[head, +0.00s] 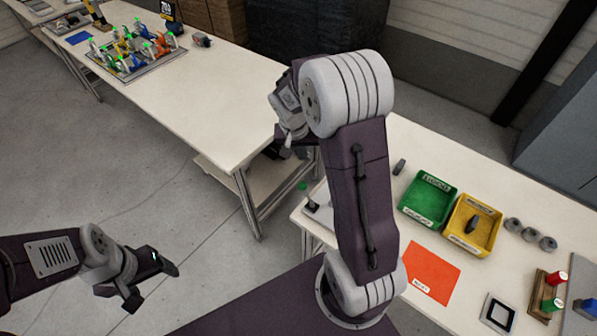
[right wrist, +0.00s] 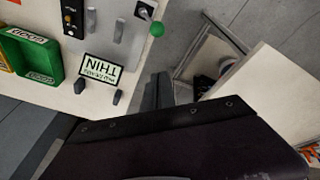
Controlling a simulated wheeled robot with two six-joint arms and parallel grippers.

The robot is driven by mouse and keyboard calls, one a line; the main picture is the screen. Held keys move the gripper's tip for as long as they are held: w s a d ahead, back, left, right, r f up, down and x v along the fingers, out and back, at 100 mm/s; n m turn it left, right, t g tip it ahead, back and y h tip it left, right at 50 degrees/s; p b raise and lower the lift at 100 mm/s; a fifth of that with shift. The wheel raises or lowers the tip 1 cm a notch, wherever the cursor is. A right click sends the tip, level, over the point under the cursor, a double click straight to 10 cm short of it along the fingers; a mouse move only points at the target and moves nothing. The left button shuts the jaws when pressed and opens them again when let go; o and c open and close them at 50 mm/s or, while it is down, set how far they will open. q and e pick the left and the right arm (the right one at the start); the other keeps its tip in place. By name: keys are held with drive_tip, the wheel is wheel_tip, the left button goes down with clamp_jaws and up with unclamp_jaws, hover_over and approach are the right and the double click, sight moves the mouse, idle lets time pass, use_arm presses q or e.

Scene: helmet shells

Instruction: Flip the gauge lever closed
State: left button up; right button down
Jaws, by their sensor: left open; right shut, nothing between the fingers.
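The gauge lever's green knob (right wrist: 157,29) hangs past the edge of a grey plate (right wrist: 122,50) in the right wrist view, beside a metal pivot (right wrist: 145,10). In the head view the knob (head: 302,187) shows left of my right arm, and the arm hides most of the gauge. My right gripper (right wrist: 158,90) is shut and empty, apart from the knob. My left gripper (head: 152,281) is open and empty, over the floor at lower left.
On the near table are a green bin (head: 429,199), a yellow bin (head: 473,225) holding a dark part, an orange sheet (head: 432,272) and several grey round pieces (head: 531,235). A long table (head: 205,95) with a rack of coloured clamps (head: 135,50) stands beyond a floor gap.

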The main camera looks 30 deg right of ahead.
sight(306, 193)
drive_tip(key=a+x, duration=0.1)
drive_tip(key=x, duration=0.9)
use_arm(q)
drive_tip(key=shift+w+a+f, duration=0.3)
drive_tip(key=shift+a, duration=0.1)
use_arm(e)
drive_tip(key=s+a, duration=0.2)
drive_tip(key=s, duration=0.1)
drive_tip(key=shift+r, duration=0.15)
use_arm(q)
drive_tip(key=shift+w, duration=0.1)
use_arm(e)
drive_tip(key=shift+w, duration=0.1)
